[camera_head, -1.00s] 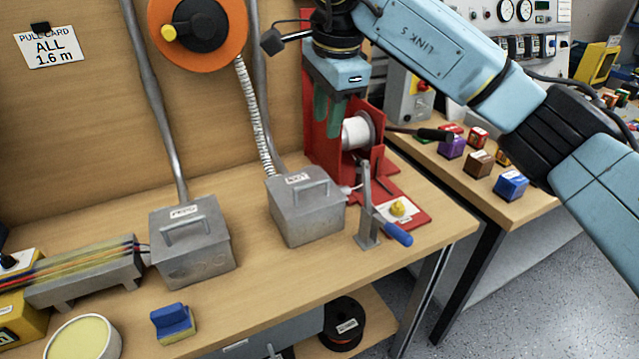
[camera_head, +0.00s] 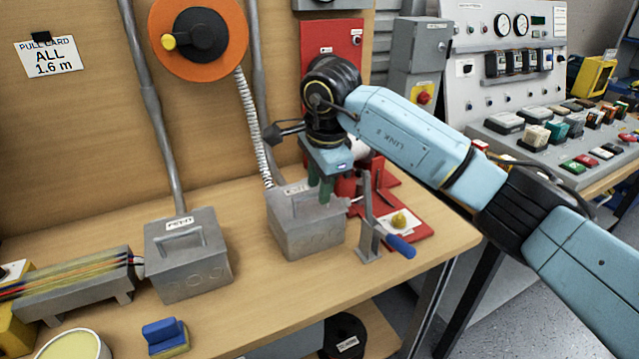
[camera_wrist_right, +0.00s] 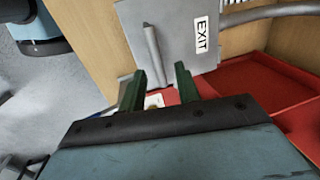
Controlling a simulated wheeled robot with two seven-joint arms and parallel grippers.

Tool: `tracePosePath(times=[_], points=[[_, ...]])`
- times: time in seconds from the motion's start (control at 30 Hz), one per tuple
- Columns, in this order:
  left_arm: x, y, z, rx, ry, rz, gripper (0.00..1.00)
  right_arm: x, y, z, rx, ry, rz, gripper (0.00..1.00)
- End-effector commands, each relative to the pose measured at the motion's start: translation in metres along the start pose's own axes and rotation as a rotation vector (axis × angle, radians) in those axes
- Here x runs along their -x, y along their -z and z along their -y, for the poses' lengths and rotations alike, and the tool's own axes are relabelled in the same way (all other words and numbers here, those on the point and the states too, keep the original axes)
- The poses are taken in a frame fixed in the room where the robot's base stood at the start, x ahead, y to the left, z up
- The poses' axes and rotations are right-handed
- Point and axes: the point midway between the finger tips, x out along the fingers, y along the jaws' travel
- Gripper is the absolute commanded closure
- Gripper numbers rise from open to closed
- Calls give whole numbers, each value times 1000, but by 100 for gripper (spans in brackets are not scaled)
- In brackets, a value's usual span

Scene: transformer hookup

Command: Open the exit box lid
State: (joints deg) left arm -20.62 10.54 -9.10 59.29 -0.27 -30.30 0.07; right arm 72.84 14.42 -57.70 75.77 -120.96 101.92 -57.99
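The exit box (camera_head: 305,236) is a grey metal box on the bench, with its lid shut. My right gripper (camera_head: 320,189) points down over the right part of its lid and hides some of it. In the right wrist view the lid (camera_wrist_right: 190,45) bears an EXIT label and a bar handle (camera_wrist_right: 153,52). The handle's near end lies in line with the gap between the fingers of my right gripper (camera_wrist_right: 162,74). The fingers are apart with nothing gripped. I cannot tell whether they touch the lid. My left gripper is not in view.
A similar grey box (camera_head: 187,262) stands to the left. A lever with a blue handle (camera_head: 401,246) stands close to the exit box's right, beside a red stand (camera_head: 420,232). A flexible conduit (camera_head: 256,130) runs down behind the exit box. A blue block (camera_head: 165,337) lies at the front.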

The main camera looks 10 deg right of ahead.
Motion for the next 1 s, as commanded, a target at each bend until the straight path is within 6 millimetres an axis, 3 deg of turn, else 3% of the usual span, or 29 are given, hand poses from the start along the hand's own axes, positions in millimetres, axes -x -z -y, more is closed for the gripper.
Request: tracePosePath(times=[0.2, 0.47, 0.93, 1.0], points=[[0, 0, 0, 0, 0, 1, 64, 0, 0, 0, 0, 0, 0, 67], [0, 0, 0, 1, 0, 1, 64, 0, 0, 0, 0, 0, 0, 100], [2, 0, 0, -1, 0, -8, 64, 4, 0, 2, 0, 1, -1, 100], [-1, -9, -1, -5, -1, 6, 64, 6, 0, 4, 0, 1, -1, 100]])
